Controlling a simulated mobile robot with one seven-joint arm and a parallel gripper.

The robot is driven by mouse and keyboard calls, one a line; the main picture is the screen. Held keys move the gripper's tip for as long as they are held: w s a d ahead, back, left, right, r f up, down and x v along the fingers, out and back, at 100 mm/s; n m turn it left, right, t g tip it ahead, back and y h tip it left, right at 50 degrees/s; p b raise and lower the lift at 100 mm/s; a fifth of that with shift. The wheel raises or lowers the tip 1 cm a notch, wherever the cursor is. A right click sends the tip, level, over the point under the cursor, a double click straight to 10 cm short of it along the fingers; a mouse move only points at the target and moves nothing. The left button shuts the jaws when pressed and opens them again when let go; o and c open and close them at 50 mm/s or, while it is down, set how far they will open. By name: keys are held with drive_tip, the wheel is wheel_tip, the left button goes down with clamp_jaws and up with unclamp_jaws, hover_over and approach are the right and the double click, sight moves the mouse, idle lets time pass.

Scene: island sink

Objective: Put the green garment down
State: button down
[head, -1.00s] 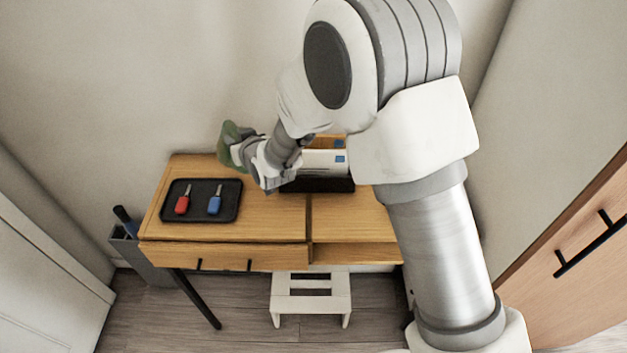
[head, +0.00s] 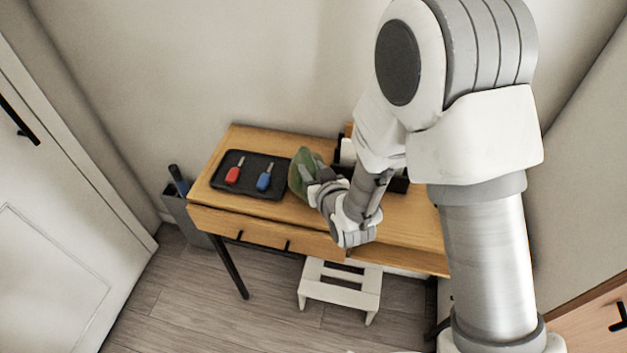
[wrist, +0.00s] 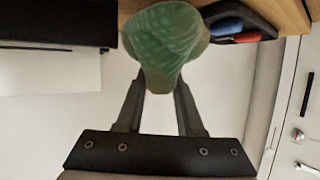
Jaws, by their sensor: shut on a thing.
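The green garment (head: 301,170) is a bunched piece of cloth held at the end of my arm. In the head view it appears over the wooden desk (head: 285,213), just right of the black tray. My gripper (head: 318,180) is shut on it. In the wrist view the garment (wrist: 167,45) bulges between and beyond the two fingers of my gripper (wrist: 161,90) and hides the fingertips. I cannot tell whether the garment touches the desk.
A black holder with papers (head: 347,150) stands behind my arm. A white step stool (head: 341,290) and a grey bin (head: 186,215) stand on the floor.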

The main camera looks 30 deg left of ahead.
drive_tip(key=shift+f, duration=2.05)
drive_tip(key=shift+f+b, duration=0.1)
drive_tip(key=shift+b, duration=0.25)
drive_tip(key=c, duration=0.5)
unclamp_jaws()
drive_tip(key=shift+c, duration=0.2)
drive_tip(key=p+v, duration=0.9)
drive_tip(key=v, duration=0.3)
